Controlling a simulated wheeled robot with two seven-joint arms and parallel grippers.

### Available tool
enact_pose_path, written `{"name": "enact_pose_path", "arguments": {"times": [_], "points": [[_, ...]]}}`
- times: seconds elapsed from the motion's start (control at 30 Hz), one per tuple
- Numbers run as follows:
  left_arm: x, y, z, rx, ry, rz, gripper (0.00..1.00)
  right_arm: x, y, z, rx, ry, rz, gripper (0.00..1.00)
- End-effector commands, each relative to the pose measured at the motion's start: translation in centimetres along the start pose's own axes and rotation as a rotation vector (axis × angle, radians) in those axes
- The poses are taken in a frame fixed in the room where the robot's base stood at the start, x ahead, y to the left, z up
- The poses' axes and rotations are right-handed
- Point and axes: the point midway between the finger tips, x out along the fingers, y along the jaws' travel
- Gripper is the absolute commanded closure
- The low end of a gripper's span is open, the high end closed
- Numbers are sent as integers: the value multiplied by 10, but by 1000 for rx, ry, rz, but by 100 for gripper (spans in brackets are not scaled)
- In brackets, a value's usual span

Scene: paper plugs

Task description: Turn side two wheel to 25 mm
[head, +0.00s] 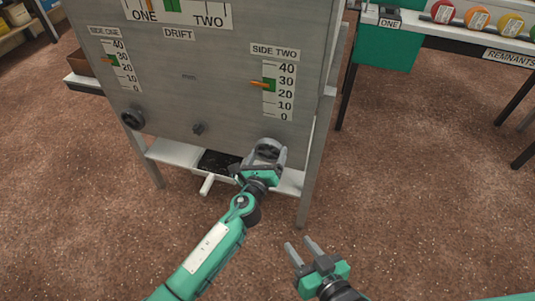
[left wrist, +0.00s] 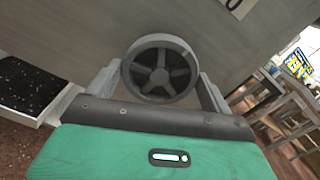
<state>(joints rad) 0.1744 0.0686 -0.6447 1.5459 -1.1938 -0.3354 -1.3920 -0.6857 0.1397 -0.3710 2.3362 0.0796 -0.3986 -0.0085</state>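The side two wheel (head: 267,151) is a dark spoked handwheel with a grey rim, low on the right of the grey panel. My left gripper (head: 269,153) is at the wheel, with one finger on each side of the rim. In the left wrist view the wheel (left wrist: 160,68) sits between the fingers, which appear to touch its rim. The side two scale (head: 284,92) runs from 0 to 40. Its orange pointer (head: 260,84) stands between 20 and 30, nearer 30, at a green band. My right gripper (head: 301,245) is open and empty above the floor.
The panel also bears a side one scale (head: 124,66), a left wheel (head: 132,118), a small middle knob (head: 198,128) and a drift gauge (head: 178,12). A white ledge (head: 173,152) is below. A remnants bench (head: 450,30) stands at right; floor between is clear.

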Motion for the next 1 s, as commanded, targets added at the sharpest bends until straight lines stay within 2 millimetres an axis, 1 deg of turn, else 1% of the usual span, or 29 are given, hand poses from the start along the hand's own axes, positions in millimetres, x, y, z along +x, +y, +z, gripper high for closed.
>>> {"name": "enact_pose_path", "arguments": {"times": [0.03,0.07,0.6,0.77,1.0], "points": [[0,0,0,1,1,0,5,0,0,0,0,0,0,64],[0,0,0,1,1,0,0,0,0,0,0,0,0,64],[-1,0,1,2,-1,1,0,0,0,0,0,-2,1,64],[-9,0,1,2,-1,1,0,-1,0,-2,0,-2,1,64],[-26,0,1,3,-1,1,0,-2,-1,-5,0,-2,1,64]]}}
